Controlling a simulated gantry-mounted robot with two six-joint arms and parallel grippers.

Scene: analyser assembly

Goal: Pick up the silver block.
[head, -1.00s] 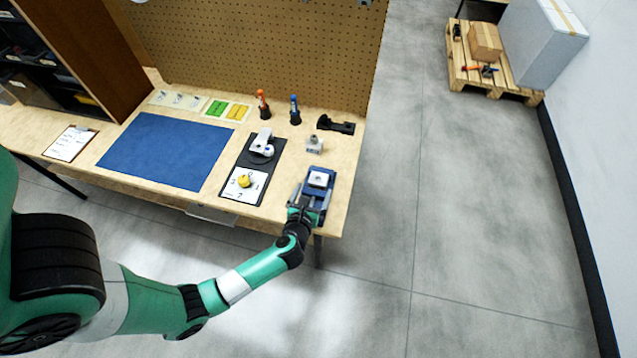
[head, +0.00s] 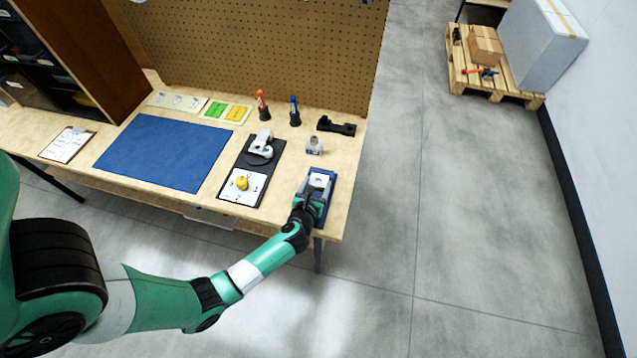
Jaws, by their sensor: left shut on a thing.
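The silver block (head: 318,181) is a small pale grey piece at the blue tray or fixture (head: 329,195) near the right end of the workbench. My left gripper (head: 313,194) reaches in from the front over the near part of this fixture and is shut on the silver block. The gripper's dark body hides the near side of the block, so its fingertips are hard to make out. Whether the block is clear of the fixture cannot be told. My right gripper is not in view.
A small grey-white part (head: 314,145) stands behind the fixture, with a black clamp-like tool (head: 336,126) farther back. A white analyser (head: 261,145) on a black base and a yellow piece (head: 242,183) are to the left. The blue mat (head: 165,152) is clear.

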